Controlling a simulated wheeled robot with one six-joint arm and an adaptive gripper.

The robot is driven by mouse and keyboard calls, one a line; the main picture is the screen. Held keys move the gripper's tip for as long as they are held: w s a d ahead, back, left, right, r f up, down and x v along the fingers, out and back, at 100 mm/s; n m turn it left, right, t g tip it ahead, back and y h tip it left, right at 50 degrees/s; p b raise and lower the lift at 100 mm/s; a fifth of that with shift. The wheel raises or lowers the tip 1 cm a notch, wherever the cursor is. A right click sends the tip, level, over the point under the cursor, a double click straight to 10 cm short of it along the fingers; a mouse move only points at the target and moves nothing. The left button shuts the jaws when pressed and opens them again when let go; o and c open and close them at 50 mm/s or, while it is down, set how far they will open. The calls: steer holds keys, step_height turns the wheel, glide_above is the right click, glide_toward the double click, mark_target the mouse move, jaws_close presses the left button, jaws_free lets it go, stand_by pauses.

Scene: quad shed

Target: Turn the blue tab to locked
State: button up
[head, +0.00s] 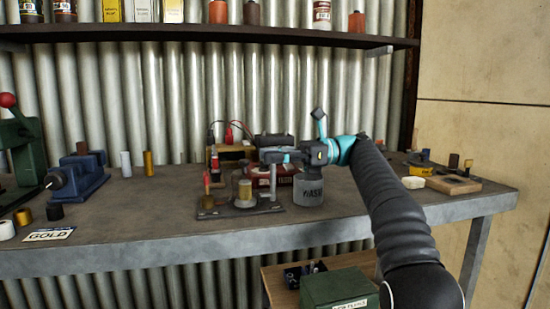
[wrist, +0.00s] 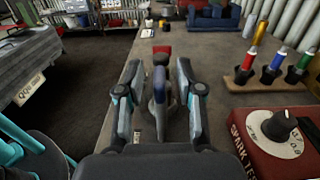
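My gripper (head: 272,157) reaches left over the bench above a small metal fixture (head: 240,212). In the wrist view my gripper (wrist: 158,68) has its two fingers apart. A narrow upright piece with a dark blue side, apparently the blue tab (wrist: 158,88), shows between the fingers, with a gap on each side. A red part (wrist: 161,50) shows beyond it. In the head view the fixture carries a brass-coloured cylinder (head: 245,190), a red-topped post (head: 207,180) and a grey post (head: 273,182). I cannot make out the tab or its locked mark there.
A red spark-test box with a dial (wrist: 275,128) stands close on the right in the wrist view, with a rack of coloured-handled tools (wrist: 262,82) beyond it. A grey wash pot (head: 308,192) is right of the fixture.

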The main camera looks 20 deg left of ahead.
steer(key=shift+s+m+t+y, duration=0.1)
steer(key=shift+m+t+y, duration=0.45)
steer(key=shift+t, duration=0.35)
